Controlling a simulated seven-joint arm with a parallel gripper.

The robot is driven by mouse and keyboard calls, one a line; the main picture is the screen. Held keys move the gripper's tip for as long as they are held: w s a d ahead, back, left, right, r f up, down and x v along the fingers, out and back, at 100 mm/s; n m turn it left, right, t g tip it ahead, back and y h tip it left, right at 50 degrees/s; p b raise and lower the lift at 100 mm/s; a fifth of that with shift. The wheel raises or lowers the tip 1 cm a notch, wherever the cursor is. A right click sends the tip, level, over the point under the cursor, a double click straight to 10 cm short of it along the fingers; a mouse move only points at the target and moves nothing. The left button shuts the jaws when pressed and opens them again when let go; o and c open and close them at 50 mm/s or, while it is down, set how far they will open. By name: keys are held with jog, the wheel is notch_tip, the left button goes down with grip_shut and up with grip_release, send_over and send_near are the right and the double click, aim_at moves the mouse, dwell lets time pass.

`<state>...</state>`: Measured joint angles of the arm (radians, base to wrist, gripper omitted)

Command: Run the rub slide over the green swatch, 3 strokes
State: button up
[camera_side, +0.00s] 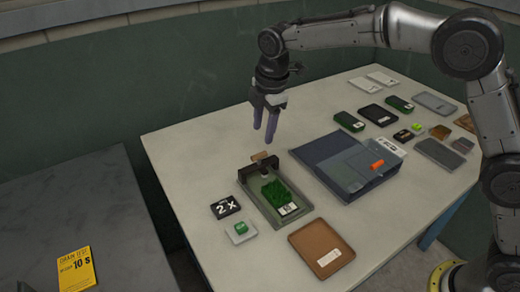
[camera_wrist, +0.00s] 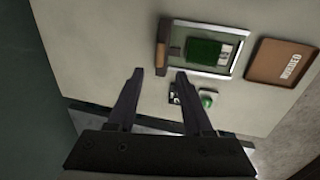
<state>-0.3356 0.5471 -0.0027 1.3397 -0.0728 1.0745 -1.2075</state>
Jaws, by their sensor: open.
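The green swatch (camera_side: 277,193) lies in a shallow grey-green tray (camera_side: 262,208) with a white label at its near end. It also shows in the wrist view (camera_wrist: 203,51). What looks like the rub slide, a dark block with a tan top (camera_side: 260,156), stands at the tray's far end, apart from most of the swatch. A tan piece of it shows in the wrist view (camera_wrist: 163,40). My gripper (camera_side: 264,134) is open and empty above the table, beyond the tray's far end.
A "2X" card (camera_side: 226,207) and a green cube on a white base (camera_side: 241,230) sit left of the tray. A blue-grey case (camera_side: 345,165) stands right. Several small boxes fill the table's far right.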

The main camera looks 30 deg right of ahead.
aim_at(259, 154)
jog(key=f, duration=0.2)
jog(key=w+f, duration=0.1)
jog(key=f, duration=0.5)
jog(key=shift+w+f, duration=0.15)
jog(key=shift+w, duration=0.2)
grip_shut()
dwell(0.9)
